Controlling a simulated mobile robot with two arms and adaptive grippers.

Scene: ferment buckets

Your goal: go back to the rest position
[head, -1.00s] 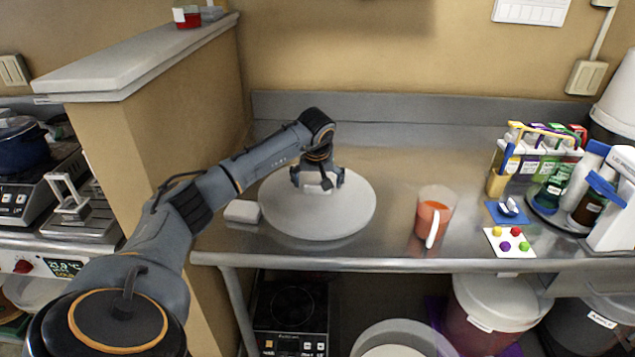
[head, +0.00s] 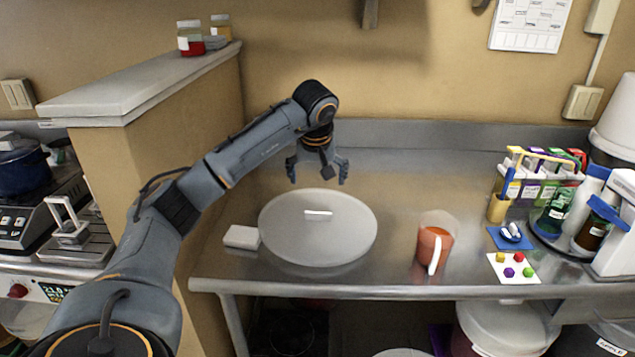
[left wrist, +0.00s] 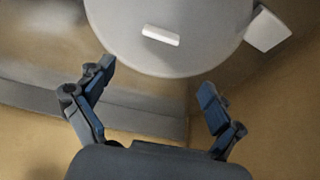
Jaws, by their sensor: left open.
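My left gripper (head: 318,172) is open and empty in the head view. It hangs above the back part of a round white lid (head: 290,235) that lies on the steel counter. A small white bar-shaped handle (head: 318,213) stands on the lid, apart from the fingers. In the left wrist view my open fingers (left wrist: 155,98) show with nothing between them. The lid (left wrist: 190,55) and its handle (left wrist: 161,36) are at the top of that view. My right gripper is not in view.
A white block (head: 241,237) lies left of the lid. An orange-filled pitcher (head: 434,244) stands right of it. A partition wall (head: 180,120) borders the counter's left.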

